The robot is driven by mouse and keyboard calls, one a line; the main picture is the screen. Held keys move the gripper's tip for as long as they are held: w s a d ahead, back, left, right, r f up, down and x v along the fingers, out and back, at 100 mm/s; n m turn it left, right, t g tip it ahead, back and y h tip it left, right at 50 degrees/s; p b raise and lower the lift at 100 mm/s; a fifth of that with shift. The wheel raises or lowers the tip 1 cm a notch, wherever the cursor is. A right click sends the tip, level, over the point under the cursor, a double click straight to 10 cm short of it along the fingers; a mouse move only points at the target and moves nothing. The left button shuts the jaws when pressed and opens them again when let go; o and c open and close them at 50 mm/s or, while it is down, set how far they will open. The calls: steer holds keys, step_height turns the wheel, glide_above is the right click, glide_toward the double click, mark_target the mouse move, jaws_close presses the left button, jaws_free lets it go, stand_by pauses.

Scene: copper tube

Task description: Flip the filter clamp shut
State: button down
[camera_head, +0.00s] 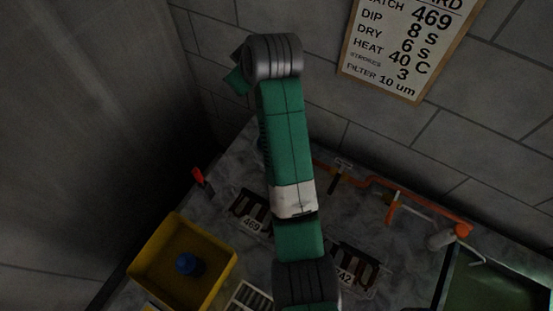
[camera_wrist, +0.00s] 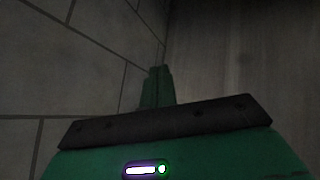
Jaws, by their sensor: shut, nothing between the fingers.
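An orange tube (camera_head: 355,180) runs along the foot of the wall at the right of the head view. Small fittings sit along it, among them a pale bracket with a dark lever (camera_head: 338,176) and an orange-handled piece (camera_head: 393,207). A grey cylinder (camera_head: 440,240) lies near the tube's right end. I cannot tell which fitting is the filter clamp or whether it is open. My gripper (camera_wrist: 157,86) is shut and empty in the wrist view, facing bare walls. In the head view my arm stands raised, its end high against the wall, well away from the tube.
A yellow bin (camera_head: 150,262) with a blue object (camera_head: 189,264) stands at the lower left. Dark racks (camera_head: 252,212) labelled 469 and 42 lie mid-bench, partly behind my arm. A green tray (camera_head: 500,280) is at lower right. A sign (camera_head: 408,50) hangs on the wall.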

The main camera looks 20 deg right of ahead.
steer(key=s+d+f+n+g+b, duration=0.1)
steer(key=s+d+f+g+b, duration=0.1)
steer(key=f, duration=0.7)
steer(key=s+d+f+n+g+y+b, duration=0.1)
steer(key=s+d+f+g+b, duration=0.1)
steer(key=f, duration=0.8)
steer(key=shift+d+f+g+b, duration=0.3)
steer(key=shift+d+g+b, duration=0.4)
steer(key=shift+g+b, duration=0.3)
steer(key=shift+s, duration=0.1)
steer(key=b+x, duration=0.3)
steer(key=x, duration=0.7)
steer(key=shift+a+f+b, duration=0.1)
steer(key=shift+f+b, duration=0.2)
steer(key=shift+b, duration=0.05)
steer(key=s+d, duration=0.3)
steer(key=shift+r+p, duration=0.25)
steer(key=shift+p, duration=0.15)
